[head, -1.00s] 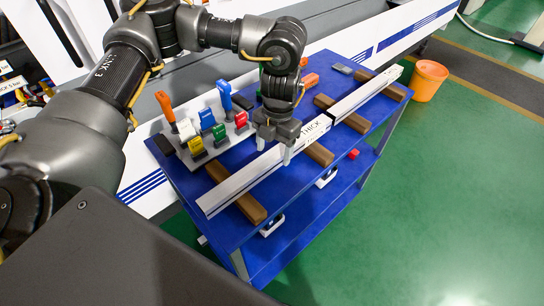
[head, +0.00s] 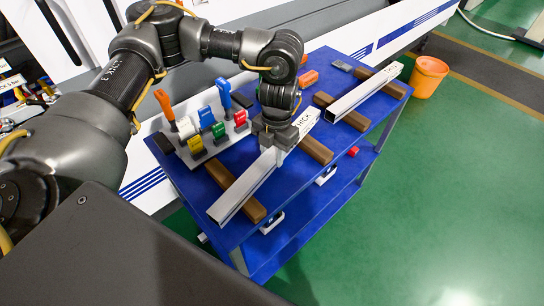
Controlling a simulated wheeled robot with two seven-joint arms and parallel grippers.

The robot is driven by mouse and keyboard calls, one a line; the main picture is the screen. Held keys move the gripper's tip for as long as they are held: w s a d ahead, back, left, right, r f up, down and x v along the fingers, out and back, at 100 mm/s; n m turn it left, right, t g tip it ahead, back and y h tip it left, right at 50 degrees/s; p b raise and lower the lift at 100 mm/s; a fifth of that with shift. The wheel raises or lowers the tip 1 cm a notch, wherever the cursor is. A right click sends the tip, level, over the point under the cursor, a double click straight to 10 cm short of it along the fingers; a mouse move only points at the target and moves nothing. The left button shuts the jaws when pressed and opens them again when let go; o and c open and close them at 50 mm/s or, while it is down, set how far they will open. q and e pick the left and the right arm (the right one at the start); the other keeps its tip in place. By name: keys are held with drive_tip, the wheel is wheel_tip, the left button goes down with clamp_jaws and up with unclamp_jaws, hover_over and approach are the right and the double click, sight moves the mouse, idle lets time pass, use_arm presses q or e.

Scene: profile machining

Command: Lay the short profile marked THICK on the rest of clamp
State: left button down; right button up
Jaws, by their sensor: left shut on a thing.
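The short silver profile marked THICK (head: 245,187) runs slantwise over the left part of the blue cart, with its white label at the far end. My left gripper (head: 277,147) points down onto the profile near the label and is shut on it. Whether the profile still touches the brown wooden supports below it, I cannot tell. A second silver profile (head: 368,91) lies on wooden supports at the right of the cart, apart from the held one. I cannot make out the clamp rest. My right gripper is not in view.
The blue cart (head: 290,182) carries brown wooden bars (head: 316,150) and a rack of coloured handled tools (head: 206,125) close behind the held profile. An orange bucket (head: 428,78) stands on the floor at right. The green floor in front is clear.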

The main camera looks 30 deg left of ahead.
use_arm(q)
drive_tip(key=shift+r, duration=0.15)
drive_tip(key=shift+w+r+b, duration=0.1)
drive_tip(key=shift+r+b, duration=0.3)
drive_tip(key=shift+r, duration=0.2)
drive_tip(key=w+d+r+b, duration=0.1)
drive_tip(key=d+r+b, duration=0.3)
drive_tip(key=d+r, duration=0.7)
drive_tip(key=d, duration=0.3)
drive_tip(key=shift+w+r, duration=0.3)
